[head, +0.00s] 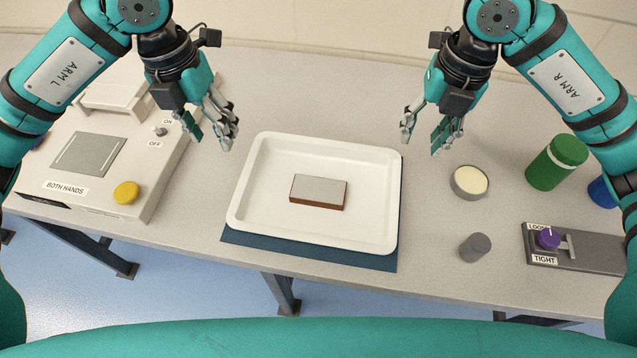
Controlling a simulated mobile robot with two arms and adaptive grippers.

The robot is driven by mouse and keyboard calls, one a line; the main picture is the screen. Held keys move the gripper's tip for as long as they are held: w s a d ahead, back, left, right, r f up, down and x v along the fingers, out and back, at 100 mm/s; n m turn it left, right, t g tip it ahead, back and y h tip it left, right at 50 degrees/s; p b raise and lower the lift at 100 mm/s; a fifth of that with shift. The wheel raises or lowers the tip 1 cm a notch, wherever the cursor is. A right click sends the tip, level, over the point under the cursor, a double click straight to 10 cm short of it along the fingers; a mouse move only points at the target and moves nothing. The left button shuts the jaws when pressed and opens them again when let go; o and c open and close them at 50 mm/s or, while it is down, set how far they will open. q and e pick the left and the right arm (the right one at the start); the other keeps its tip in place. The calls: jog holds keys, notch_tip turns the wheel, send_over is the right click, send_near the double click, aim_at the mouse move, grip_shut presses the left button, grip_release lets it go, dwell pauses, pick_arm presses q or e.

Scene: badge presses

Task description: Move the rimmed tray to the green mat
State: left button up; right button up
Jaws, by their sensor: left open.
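The white rimmed tray (252,205) lies flat in the middle of the table, on a dark blue mat (300,249) that shows along its front and right edges. A small block with a grey top and brown sides (318,191) rests inside the tray. My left gripper (214,134) is open and empty, above and left of the tray's far left corner. My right gripper (424,141) is open and empty, to the right of the tray's far right corner. Neither touches the tray. I see no green mat in this view.
A press panel (100,205) with a yellow button and an ON/OFF switch stands on the left. On the right are a round tin (468,181), a grey cylinder (475,247), a green jar (556,163), a blue item (601,192) and a purple-knobbed fixture (575,250).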

aim_at(239, 185)
pick_arm(q)
jog(key=f, duration=0.5)
jog(key=d+f, duration=0.1)
jog(key=f, duration=1.1)
jog(key=shift+d+f, duration=0.2)
jog(key=shift+d, duration=0.15)
pick_arm(e)
jog(key=f, duration=0.5)
jog(key=a+f, duration=0.1)
jog(key=f, duration=1.1)
jog(key=shift+w+a+f, duration=0.2)
jog(key=shift+a, duration=0.15)
pick_arm(q)
jog(key=shift+s, duration=0.1)
pick_arm(e)
jog(key=shift+c, duration=0.2)
pick_arm(q)
jog(key=c, duration=0.7)
pick_arm(e)
jog(key=c, duration=0.7)
pick_arm(q)
grip_shut()
pick_arm(e)
grip_shut()
pick_arm(q)
jog(key=shift+a, duration=0.25)
pick_arm(e)
jog(key=shift+d, duration=0.2)
